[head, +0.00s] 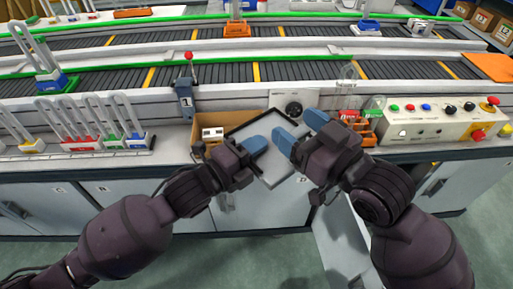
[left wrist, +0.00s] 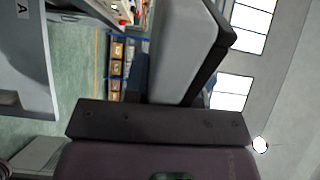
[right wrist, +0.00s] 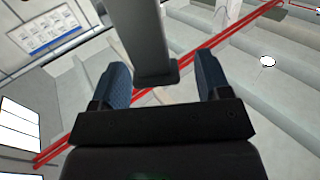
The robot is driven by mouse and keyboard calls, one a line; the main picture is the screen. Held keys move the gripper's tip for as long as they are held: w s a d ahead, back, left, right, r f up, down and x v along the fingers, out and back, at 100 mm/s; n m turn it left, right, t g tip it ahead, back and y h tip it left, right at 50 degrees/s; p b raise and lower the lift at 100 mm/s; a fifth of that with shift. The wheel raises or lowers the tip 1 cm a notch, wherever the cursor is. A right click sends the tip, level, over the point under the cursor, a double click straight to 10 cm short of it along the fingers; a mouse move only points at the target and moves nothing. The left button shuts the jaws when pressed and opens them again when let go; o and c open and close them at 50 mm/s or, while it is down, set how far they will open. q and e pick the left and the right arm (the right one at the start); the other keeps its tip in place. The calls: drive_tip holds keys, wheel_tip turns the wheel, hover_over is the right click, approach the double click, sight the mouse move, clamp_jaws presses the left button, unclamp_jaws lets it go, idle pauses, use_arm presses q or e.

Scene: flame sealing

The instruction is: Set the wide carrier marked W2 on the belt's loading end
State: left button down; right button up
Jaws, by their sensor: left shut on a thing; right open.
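My left gripper (head: 255,147) is shut on a flat grey panel with a dark rim (head: 280,172), held tilted over the counter's front edge. The panel looms close in the left wrist view (left wrist: 180,50); no marking is readable on it. My right gripper (head: 298,130) is open beside the panel, its blue fingers apart. In the right wrist view a grey bar with a flared end (right wrist: 153,45) reaches between the fingers; I cannot tell whether they touch it. Carriers with glass loops stand at the counter's left, including a wide red one (head: 82,144). I cannot read W2 anywhere. The near belt (head: 205,76) runs behind.
A cardboard box (head: 207,122) stands left of the panel. A post with a red knob (head: 186,92) stands at the belt edge. A blue-based carrier (head: 55,82) sits on the near belt's left.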

drive_tip(key=r+y, duration=0.1)
drive_tip(key=s+r+n+y, duration=0.1)
drive_tip(key=r+y, duration=0.1)
drive_tip(key=s+r+n+y, duration=0.1)
drive_tip(key=shift+a+r+t, duration=0.15)
drive_tip(key=shift+r+t, duration=0.15)
drive_tip(key=shift+t, duration=0.1)
drive_tip(key=w+d+f+m+t+h, duration=0.1)
drive_tip(key=w+d+f+m+h, duration=0.25)
drive_tip(key=w+d, duration=0.25)
drive_tip(key=s+d+f+m+h, duration=0.1)
drive_tip(key=d+f+m+h, duration=0.45)
drive_tip(key=d+f, duration=0.4)
drive_tip(key=s+d+f+g+h, duration=0.2)
drive_tip(key=s+f+h, duration=0.1)
drive_tip(key=s+f, duration=0.6)
drive_tip(key=s+d+f+g+h, duration=0.2)
drive_tip(key=s+f, duration=0.7)
drive_tip(key=f, duration=0.7)
drive_tip(key=shift+d+g+h, duration=0.4)
drive_tip(key=shift+d+h, duration=0.4)
drive_tip(key=shift+d, duration=0.05)
